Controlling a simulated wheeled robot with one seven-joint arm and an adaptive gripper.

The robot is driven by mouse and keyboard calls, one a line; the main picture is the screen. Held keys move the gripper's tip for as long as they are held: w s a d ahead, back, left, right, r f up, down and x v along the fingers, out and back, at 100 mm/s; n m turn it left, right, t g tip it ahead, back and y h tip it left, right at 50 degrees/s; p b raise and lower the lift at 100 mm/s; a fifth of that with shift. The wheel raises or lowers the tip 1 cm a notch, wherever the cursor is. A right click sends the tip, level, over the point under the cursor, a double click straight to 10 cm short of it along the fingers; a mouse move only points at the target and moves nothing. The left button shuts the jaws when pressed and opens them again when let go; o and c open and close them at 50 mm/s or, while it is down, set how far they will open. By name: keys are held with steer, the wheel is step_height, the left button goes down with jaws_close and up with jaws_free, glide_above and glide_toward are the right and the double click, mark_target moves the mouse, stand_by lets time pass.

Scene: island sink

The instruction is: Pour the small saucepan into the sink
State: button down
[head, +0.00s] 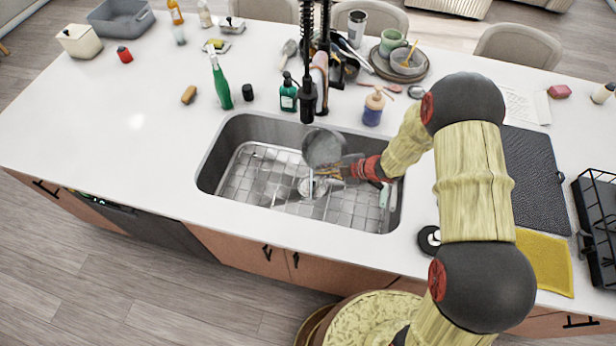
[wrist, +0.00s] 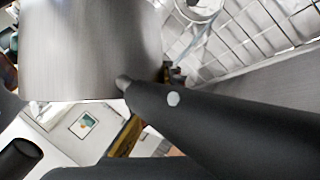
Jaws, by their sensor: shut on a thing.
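The small saucepan (head: 322,147) is grey and hangs over the sink (head: 232,151), towards its back edge. It looks tilted; its contents cannot be made out. My gripper (head: 345,168) is over the sink and shut on the saucepan's handle, reaching in from the right. In the wrist view the saucepan's metal side (wrist: 90,45) fills the upper left. The dark handle (wrist: 215,120) runs from it to the lower right. The sink's wire rack (wrist: 250,40) shows beyond. The rack and the drain lie below the saucepan in the head view.
A green spray bottle (head: 221,85), a dark green bottle (head: 288,93) and a soap dispenser (head: 374,106) stand behind the sink. The black faucet (head: 308,95) rises at the sink's back edge. A drying mat (head: 534,180) and a yellow cloth (head: 545,262) lie to the right.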

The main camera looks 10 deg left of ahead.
steer(key=shift+s+a+r+n+t+h+b, duration=0.15)
steer(key=shift+n+t+h+b, duration=0.5)
steer(key=shift+b, duration=2.25)
steer(key=shift+r+n+t+h+b, duration=0.2)
steer(key=shift+n+t+b, duration=0.5)
steer(key=shift+b, duration=2.15)
steer(key=shift+s+a+t+h+b, duration=0.35)
steer(key=shift+s+t+b, duration=0.4)
steer(key=shift+b, duration=2.05)
steer(key=shift+w+n+t+b, duration=0.1)
steer(key=shift+n+t+b, duration=0.4)
steer(key=shift+b, duration=2.05)
steer(key=p, duration=0.4)
steer(key=w+m+g+p, duration=0.1)
steer(key=p, duration=0.4)
steer(key=shift+w+d+r+g, duration=0.1)
steer(key=shift+d+r+g, duration=0.2)
steer(key=shift+d+r, duration=0.1)
steer(key=shift+w+f, duration=0.1)
steer(key=shift+f, duration=0.25)
steer(key=shift+w+r+m+p, duration=0.15)
steer(key=shift+m+p, duration=0.2)
steer(key=shift+p, duration=0.85)
steer(key=shift+g+p, duration=0.3)
steer(key=shift+p, duration=0.2)
